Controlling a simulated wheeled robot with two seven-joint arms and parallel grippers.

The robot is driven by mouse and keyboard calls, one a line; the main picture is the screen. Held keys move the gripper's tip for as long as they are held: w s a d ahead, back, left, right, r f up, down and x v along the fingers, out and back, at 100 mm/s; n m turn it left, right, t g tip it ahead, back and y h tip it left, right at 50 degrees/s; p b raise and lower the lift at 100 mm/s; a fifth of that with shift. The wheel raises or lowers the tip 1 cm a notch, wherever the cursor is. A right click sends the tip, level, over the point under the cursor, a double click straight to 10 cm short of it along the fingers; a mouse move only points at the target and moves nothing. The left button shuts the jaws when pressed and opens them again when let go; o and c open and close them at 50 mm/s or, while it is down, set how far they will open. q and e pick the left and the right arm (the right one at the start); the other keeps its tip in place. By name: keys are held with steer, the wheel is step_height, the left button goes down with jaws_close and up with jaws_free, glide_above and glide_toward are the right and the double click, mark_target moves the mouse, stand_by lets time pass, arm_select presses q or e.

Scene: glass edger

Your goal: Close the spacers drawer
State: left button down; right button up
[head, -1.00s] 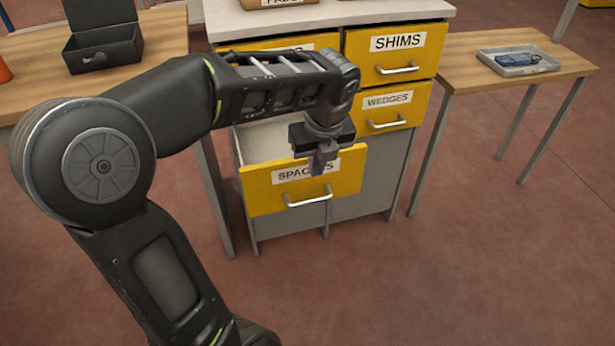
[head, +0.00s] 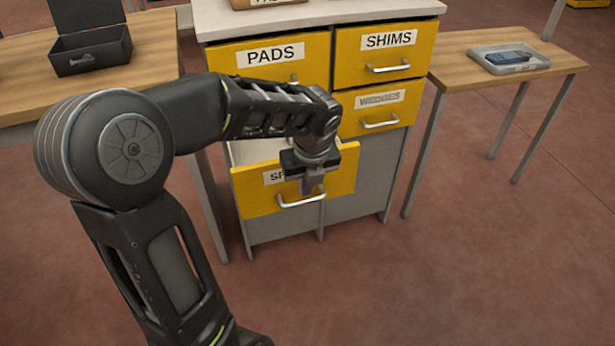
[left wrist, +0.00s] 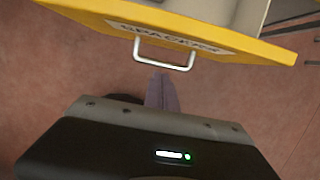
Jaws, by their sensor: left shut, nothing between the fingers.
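The spacers drawer (head: 340,176) is the lower left yellow drawer of the cabinet, and it is pulled part way out. Its label is partly hidden behind my left gripper (head: 312,190) in the head view. My left gripper is shut and empty, with its fingers pointing down just in front of the drawer face near the silver handle (head: 302,200). In the left wrist view the fingertips (left wrist: 162,84) are close to the handle (left wrist: 164,55), and the yellow front edge (left wrist: 230,45) crosses the top. I cannot tell whether they touch. My right gripper is not in view.
The pads drawer (head: 268,60), shims drawer (head: 385,52) and wedges drawer (head: 378,107) look shut. A wooden table (head: 455,75) with a grey tray (head: 508,60) stands right. Another table (head: 150,45) with an open black box (head: 90,50) stands left. The floor in front is clear.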

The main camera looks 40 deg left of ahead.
arm_select(q)
steer(key=w+a+f, duration=0.1)
steer(key=a, duration=0.1)
steer(key=shift+w+a+f, duration=0.35)
steer(key=shift+w+f, duration=0.05)
steer(key=shift+w+a+r, duration=0.1)
steer(key=shift+w+a, duration=0.25)
steer(key=shift+a, duration=0.15)
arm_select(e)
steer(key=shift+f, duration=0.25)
arm_select(q)
steer(key=shift+a, duration=0.1)
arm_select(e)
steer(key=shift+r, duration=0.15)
